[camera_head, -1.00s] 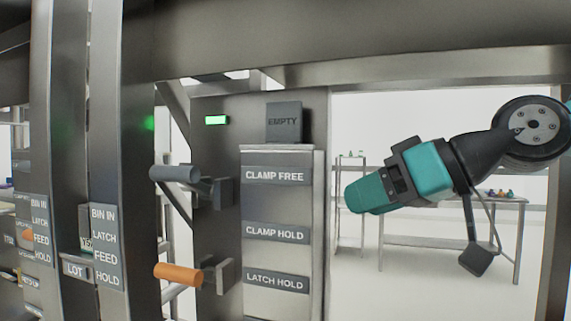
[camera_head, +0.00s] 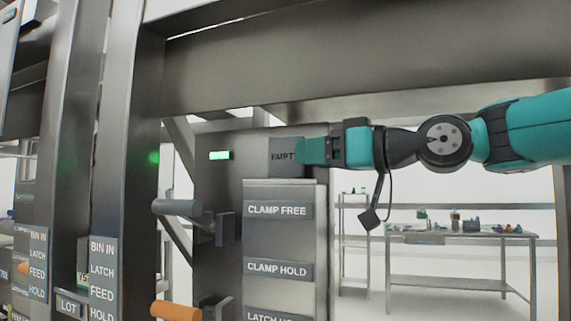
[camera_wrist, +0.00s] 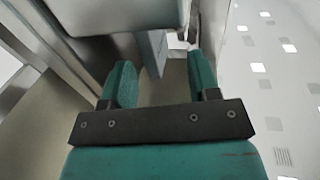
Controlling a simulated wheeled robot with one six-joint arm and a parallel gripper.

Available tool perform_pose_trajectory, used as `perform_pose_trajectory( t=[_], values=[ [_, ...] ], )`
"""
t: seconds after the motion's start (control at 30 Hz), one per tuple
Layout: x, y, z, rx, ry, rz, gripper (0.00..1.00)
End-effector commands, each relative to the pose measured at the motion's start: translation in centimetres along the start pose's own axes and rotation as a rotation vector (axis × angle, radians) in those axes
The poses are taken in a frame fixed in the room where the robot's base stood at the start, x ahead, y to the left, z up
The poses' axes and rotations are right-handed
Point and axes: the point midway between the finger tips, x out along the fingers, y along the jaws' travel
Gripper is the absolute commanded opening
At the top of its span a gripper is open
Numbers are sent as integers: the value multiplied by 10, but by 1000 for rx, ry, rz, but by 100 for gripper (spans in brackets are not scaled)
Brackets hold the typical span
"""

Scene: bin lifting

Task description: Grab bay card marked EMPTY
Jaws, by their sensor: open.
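The grey bay card marked EMPTY (camera_head: 283,157) stands upright on top of the label column, beside the green light. My gripper (camera_head: 308,152) is level with the card at its right edge, and its teal fingertip overlaps the last letter in the head view. In the wrist view my gripper (camera_wrist: 162,82) has its two teal fingers apart. A thin grey upright edge shows just beyond the gap between them; it may be the card. I cannot tell whether the fingers touch the card.
The column below carries plates CLAMP FREE (camera_head: 277,210) and CLAMP HOLD (camera_head: 277,269). A grey handle (camera_head: 178,207) and an orange handle (camera_head: 176,311) stick out at left. A steel beam (camera_head: 350,65) crosses above my arm. A table (camera_head: 460,238) stands behind at right.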

Motion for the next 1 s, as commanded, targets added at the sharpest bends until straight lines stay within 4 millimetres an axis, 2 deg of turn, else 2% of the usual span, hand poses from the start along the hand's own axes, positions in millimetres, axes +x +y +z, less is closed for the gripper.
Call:
perform_pose_trajectory(
  t=[0.13, 0.4, 0.67, 0.7, 0.93, 1.0],
  values=[
    [12, 2, -2, 1, 0, -1, 55],
    [50, 8, -3, 0, -1, -1, 55],
    [54, 8, -2, 0, 0, 2, 55],
    [54, 8, -2, 0, 0, 2, 53],
    [54, 8, -2, 0, 0, 2, 0],
    [54, 8, -2, 0, -1, 2, 0]
  ],
)
